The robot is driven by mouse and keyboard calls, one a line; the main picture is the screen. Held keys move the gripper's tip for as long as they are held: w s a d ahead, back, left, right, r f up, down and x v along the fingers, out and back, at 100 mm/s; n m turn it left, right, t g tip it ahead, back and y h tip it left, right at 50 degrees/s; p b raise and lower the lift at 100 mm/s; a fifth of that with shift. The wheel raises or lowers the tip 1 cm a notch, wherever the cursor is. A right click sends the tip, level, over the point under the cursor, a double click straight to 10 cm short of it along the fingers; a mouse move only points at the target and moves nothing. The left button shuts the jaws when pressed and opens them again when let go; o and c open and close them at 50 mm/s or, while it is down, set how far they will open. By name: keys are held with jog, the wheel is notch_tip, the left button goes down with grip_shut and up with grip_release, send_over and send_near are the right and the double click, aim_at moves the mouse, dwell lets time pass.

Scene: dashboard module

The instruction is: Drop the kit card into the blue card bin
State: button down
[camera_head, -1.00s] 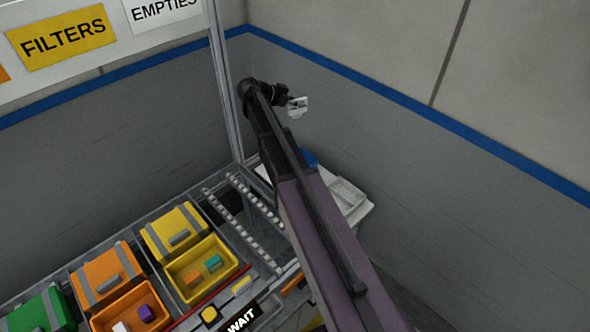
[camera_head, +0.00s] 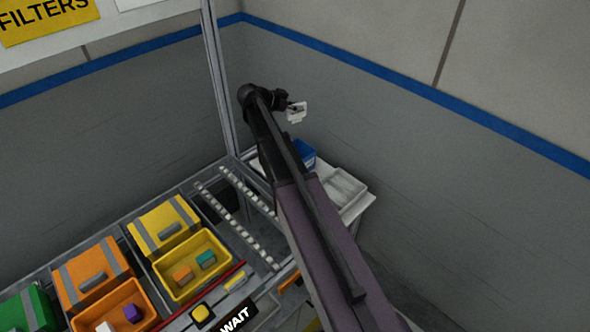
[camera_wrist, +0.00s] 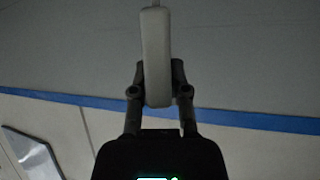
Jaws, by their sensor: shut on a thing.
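My gripper (camera_head: 286,105) is raised at the end of my outstretched arm, in front of the grey wall. It is shut on a white card (camera_head: 297,112), the kit card, which sticks out to the right of the fingers. In the wrist view the card (camera_wrist: 156,55) shows as a pale upright strip, seen edge-on between the two dark fingers (camera_wrist: 159,85). The blue card bin (camera_head: 305,154) stands on a white table below the gripper. My arm hides its left part, and the card is above it and apart from it.
A pale tray (camera_head: 345,188) sits on the white table (camera_head: 362,208) right of the blue bin. A rack at left holds a yellow bin (camera_head: 193,264), an orange bin (camera_head: 112,305) and lidded boxes. A metal post (camera_head: 218,80) rises left of my arm.

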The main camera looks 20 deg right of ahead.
notch_tip(320, 180, down, 13)
jog(key=d+b, duration=0.1)
jog(key=b, duration=1)
jog(key=shift+d, duration=0.3)
jog(key=shift+r, duration=0.1)
jog(key=shift+b, duration=0.4)
notch_tip(320, 180, down, 6)
jog(key=b, duration=0.5)
jog(key=shift+b, duration=0.35)
jog(key=c, duration=0.5)
grip_release()
jog(key=shift+c, duration=0.2)
